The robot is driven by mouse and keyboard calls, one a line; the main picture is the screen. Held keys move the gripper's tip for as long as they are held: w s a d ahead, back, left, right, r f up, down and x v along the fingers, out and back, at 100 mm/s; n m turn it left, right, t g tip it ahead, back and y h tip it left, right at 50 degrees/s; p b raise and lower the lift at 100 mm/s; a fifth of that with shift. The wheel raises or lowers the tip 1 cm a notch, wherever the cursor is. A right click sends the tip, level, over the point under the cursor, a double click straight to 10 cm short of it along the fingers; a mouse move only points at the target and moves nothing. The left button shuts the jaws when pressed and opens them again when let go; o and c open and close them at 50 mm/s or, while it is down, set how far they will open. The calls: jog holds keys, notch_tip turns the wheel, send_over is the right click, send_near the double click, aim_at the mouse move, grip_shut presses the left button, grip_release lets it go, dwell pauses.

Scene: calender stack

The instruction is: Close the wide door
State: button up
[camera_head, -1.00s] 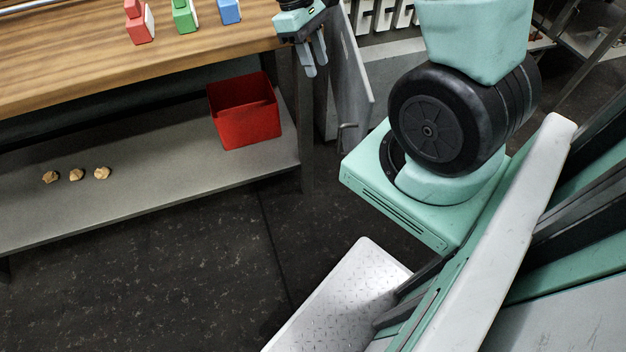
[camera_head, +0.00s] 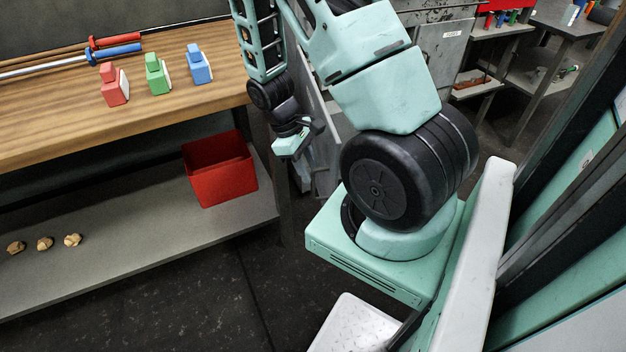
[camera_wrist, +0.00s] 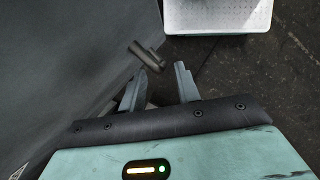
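The wide door is a grey panel (camera_wrist: 55,70) filling the left of the wrist view. In the head view a grey panel (camera_head: 325,148), apparently this door, stands ajar right of the workbench, partly hidden by my arm. A short dark handle (camera_wrist: 147,56) sticks out from the panel's edge in the wrist view. My gripper (camera_wrist: 161,70) is open, with its two fingers apart. The handle lies just beyond the fingertips, nearer the left one, and I see no grip on it. In the head view my gripper (camera_head: 302,180) points down beside the panel.
A wooden workbench (camera_head: 60,125) with coloured blocks stands left. A red bin (camera_head: 220,175) and several small tan pieces (camera_head: 45,243) are on its lower shelf (camera_head: 130,260). Dark floor (camera_head: 205,300) is open in front. Grey cabinets (camera_head: 445,45) stand behind.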

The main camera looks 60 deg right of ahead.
jog(key=shift+x, duration=1.9)
grip_shut()
